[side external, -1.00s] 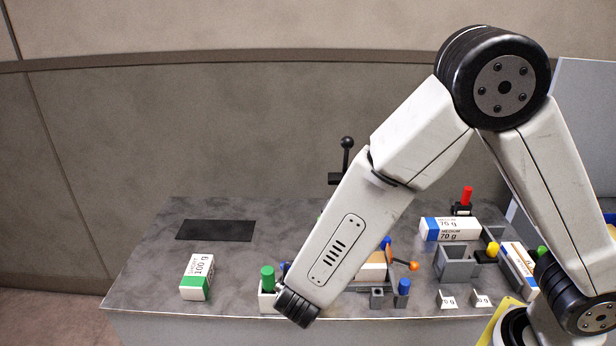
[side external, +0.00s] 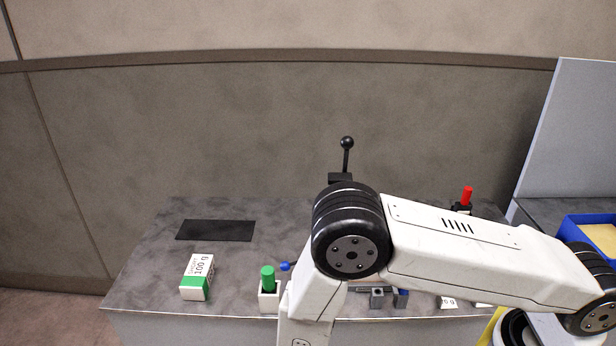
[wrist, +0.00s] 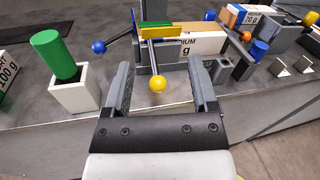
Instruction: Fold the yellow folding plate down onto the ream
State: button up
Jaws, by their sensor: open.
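The yellow folding plate (wrist: 176,27) shows in the wrist view as a yellow strip at the top centre, by a white ream (wrist: 202,43) marked MEDIUM. A dark rod runs from the plate toward me and ends in a yellow ball (wrist: 157,84). My gripper (wrist: 160,68) is open, with one finger on each side of the rod and ball in the picture. I cannot tell whether either finger touches them.
A green cylinder (wrist: 55,54) stands in a white holder (wrist: 76,93) left of my gripper. A blue ball (wrist: 99,46) on a rod is near the left finger. Grey blocks (wrist: 231,67) and an orange ball (wrist: 259,48) are to the right. A 100 g pack (side external: 197,276) lies at the left.

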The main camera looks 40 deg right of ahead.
notch_tip(320, 180, down, 8)
jog(key=shift+r, duration=0.15)
jog(key=shift+w+d, duration=0.1)
jog(key=shift+x, duration=3.8)
jog(key=shift+r, duration=0.1)
jog(key=shift+c, duration=0.2)
grip_shut()
